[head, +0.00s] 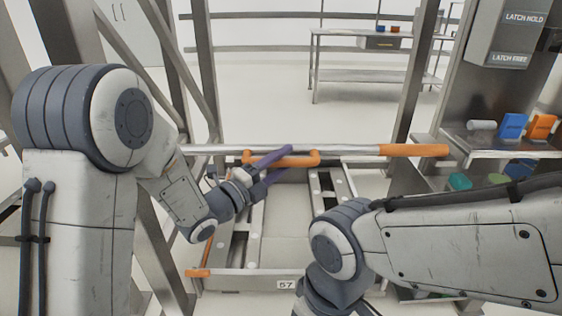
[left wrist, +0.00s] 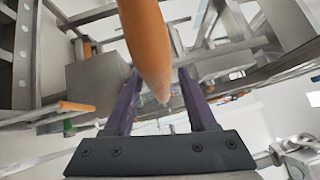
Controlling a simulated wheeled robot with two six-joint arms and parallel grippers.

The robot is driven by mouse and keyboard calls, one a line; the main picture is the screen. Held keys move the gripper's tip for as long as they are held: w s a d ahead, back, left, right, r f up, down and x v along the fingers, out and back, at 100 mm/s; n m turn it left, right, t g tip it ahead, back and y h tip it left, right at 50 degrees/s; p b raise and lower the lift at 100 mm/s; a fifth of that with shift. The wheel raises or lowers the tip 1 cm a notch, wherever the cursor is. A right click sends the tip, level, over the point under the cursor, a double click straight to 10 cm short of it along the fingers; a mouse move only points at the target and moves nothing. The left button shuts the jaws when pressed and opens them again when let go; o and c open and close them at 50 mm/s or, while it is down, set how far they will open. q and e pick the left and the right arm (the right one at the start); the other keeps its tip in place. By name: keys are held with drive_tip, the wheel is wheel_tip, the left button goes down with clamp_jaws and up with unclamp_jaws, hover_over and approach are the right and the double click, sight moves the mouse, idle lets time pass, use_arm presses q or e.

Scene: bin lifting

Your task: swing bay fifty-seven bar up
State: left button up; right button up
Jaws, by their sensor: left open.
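A long grey bar (head: 335,150) with an orange grip (head: 413,150) at its right end lies across the back of the bay marked with a 57 plate (head: 286,284). An orange U-shaped handle (head: 305,160) sits just below the bar. My left gripper (head: 282,163) is open, with its purple fingers at this handle. In the left wrist view, an orange rounded piece (left wrist: 148,40) runs down between the two open fingers (left wrist: 163,95); I cannot tell whether either finger touches it. My right arm comes in from the right, and its gripper is out of view.
Grey uprights stand on both sides of the bay. An orange-ended lever (head: 198,272) is at the front left. A shelf at right holds a blue bin (head: 513,126) and an orange bin (head: 541,127), below a box with latch labels (head: 505,35). A table (head: 370,75) stands behind.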

use_arm(q)
drive_tip(key=shift+c, duration=0.4)
clamp_jaws()
idle(1.0)
